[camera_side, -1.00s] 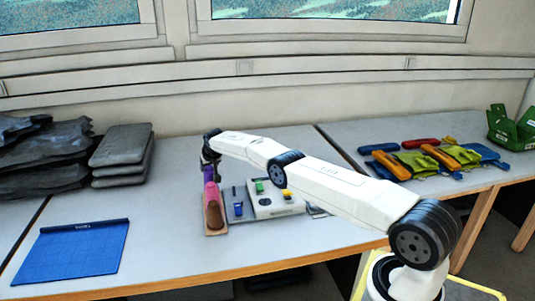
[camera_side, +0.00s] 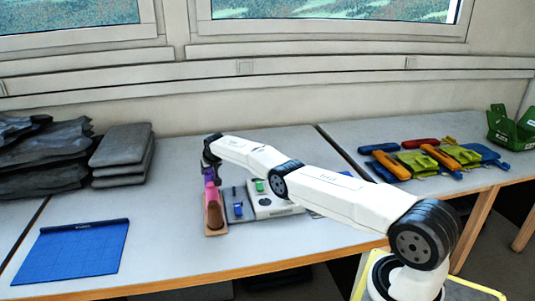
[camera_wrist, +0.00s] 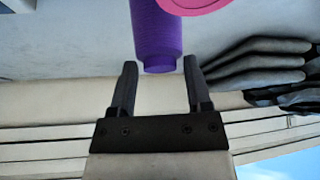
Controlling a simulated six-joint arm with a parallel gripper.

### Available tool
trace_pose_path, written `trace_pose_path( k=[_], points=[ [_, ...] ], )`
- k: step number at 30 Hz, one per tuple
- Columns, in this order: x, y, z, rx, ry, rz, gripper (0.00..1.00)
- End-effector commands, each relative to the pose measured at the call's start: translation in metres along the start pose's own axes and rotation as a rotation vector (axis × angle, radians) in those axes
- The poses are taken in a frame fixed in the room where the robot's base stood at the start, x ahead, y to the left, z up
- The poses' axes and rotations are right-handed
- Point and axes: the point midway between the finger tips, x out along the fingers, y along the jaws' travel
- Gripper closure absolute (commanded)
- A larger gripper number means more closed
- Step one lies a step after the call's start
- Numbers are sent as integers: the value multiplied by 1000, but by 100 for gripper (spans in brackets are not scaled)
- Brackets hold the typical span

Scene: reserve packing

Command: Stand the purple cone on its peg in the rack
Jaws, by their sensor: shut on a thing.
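The purple cone (camera_side: 209,175) is at the far end of the wooden rack (camera_side: 217,232), behind a pink cone (camera_side: 211,191) and a brown cone (camera_side: 214,216). In the wrist view the purple cone (camera_wrist: 157,35) has one end between my fingertips, with a pink rim (camera_wrist: 195,5) close beside it. My gripper (camera_wrist: 158,70) is shut on the purple cone. In the side view my gripper (camera_side: 209,164) is over the rack's far end. The peg is hidden, and I cannot tell whether the cone sits on it.
A grey board with a blue piece (camera_side: 238,210) and a pale box with a green piece (camera_side: 260,186) stand right of the rack, close under my arm. A blue mat (camera_side: 70,252) lies left. Dark stacked pads (camera_side: 122,155) lie behind. Table between mat and rack is clear.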

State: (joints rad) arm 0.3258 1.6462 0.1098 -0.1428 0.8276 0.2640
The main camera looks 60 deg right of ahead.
Motion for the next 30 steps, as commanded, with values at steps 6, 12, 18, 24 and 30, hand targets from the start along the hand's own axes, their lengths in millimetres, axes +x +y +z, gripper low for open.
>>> trace_pose_path(
  k=[6,12,18,24,30],
  points=[
    [0,0,-1,0,2,0,100],
    [0,0,-1,0,2,0,15],
    [0,0,0,0,1,0,0],
    [0,0,0,0,-1,0,0],
    [0,0,0,0,0,0,0]
  ],
)
